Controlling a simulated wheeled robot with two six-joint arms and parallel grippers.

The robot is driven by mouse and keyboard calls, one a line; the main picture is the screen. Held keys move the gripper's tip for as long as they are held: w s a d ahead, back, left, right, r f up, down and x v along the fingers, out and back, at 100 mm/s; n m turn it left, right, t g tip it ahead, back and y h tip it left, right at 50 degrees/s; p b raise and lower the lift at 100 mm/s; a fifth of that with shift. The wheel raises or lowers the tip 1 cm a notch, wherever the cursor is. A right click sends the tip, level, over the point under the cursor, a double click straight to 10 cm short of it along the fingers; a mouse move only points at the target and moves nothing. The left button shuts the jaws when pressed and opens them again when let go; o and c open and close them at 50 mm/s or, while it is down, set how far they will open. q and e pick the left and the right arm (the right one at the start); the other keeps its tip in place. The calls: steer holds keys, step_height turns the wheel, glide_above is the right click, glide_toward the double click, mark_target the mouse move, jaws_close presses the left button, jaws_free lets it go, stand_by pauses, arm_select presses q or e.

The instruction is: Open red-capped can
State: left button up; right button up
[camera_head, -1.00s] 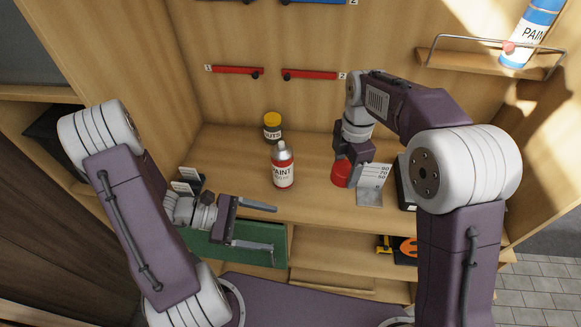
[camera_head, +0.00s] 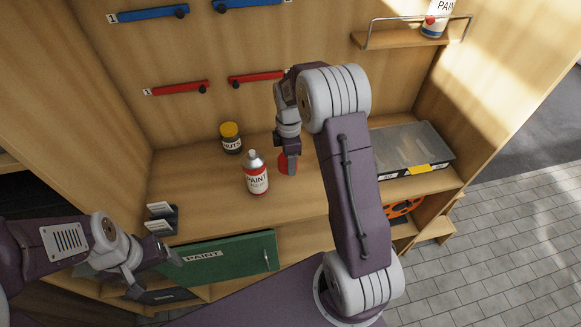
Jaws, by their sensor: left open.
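The paint can (camera_head: 256,180) stands upright on the bench, white and red with a bare grey cone-shaped top. No red cap shows on it. A red rounded piece (camera_head: 283,163), which looks like a cap, is at the fingers of my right gripper (camera_head: 289,161), just right of the can. The gripper seems shut on it, though the fingers are partly hidden. My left gripper (camera_head: 152,266) is open and empty at lower left, in front of the bench and away from the can.
A yellow-lidded jar (camera_head: 231,142) stands behind the can. A green panel marked PAINT (camera_head: 225,258) is below the bench's front edge. Small dark card holders (camera_head: 162,220) stand at left and a clear-lidded case (camera_head: 410,150) at right. Another paint can (camera_head: 436,22) is on a rack.

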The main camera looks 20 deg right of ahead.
steer(key=shift+w+a+f, duration=0.15)
steer(key=shift+w+f, duration=0.05)
steer(key=shift+f, duration=2.25)
steer(key=shift+s+f, duration=0.1)
steer(key=o, duration=1.5)
steer(key=shift+o, duration=0.2)
step_height(320, 180, up, 12)
steer(key=shift+r, duration=0.2)
steer(key=s+a+f+m, duration=0.2)
steer(key=s+a+m, duration=0.1)
steer(key=s+m, duration=0.4)
steer(key=s+a+f+m+t, duration=0.1)
steer(key=s+a+f+m, duration=0.2)
steer(key=s+m, duration=0.5)
steer(key=shift+s+a+m, duration=0.3)
steer(key=shift+s, duration=0.95)
